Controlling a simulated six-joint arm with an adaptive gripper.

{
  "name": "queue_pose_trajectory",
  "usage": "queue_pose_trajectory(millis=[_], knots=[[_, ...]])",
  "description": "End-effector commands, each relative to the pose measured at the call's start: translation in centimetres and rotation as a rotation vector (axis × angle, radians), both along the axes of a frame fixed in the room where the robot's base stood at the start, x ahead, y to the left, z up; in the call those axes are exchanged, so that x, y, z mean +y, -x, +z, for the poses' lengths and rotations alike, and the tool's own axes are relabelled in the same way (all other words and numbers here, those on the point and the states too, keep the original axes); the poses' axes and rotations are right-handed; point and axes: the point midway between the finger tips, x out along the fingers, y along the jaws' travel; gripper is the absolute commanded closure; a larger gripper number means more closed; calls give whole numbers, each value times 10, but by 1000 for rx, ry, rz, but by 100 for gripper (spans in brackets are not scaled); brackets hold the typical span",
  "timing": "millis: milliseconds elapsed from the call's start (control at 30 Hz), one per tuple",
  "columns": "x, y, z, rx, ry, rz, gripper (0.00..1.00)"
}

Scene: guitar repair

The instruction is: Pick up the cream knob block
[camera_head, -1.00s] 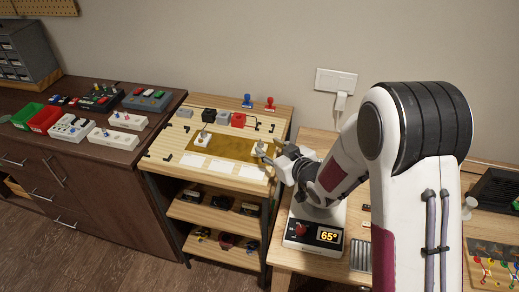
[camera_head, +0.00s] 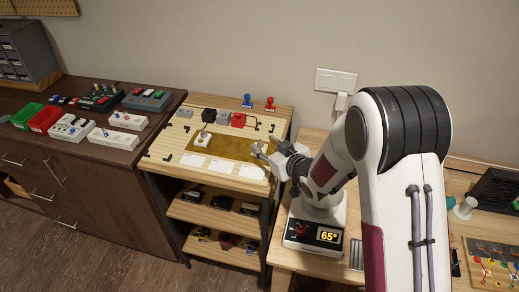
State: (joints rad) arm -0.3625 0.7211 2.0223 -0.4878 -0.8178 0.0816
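A small cream block with a dark knob on top (camera_head: 203,141) stands upright on the left part of the brown mat (camera_head: 232,148) on the wooden bench. My gripper (camera_head: 257,150) is over the right end of the mat, well to the right of this block and apart from it. The fingers point left. They are small and pale here, so I cannot tell whether they are open or whether anything is between them.
A black block (camera_head: 209,115), a grey block (camera_head: 223,116) and a red block (camera_head: 238,119) stand behind the mat. White cards (camera_head: 222,166) lie along its front. The dark cabinet (camera_head: 90,165) holds several pedals.

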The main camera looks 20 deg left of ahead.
Motion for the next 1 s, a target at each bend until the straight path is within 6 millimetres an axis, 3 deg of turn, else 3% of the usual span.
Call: queue_pose_trajectory(millis=[533, 1000], knots=[[27, -30, -20, 0, 0, 1, 64], [30, -33, -21, 0, 0, 0, 64]])
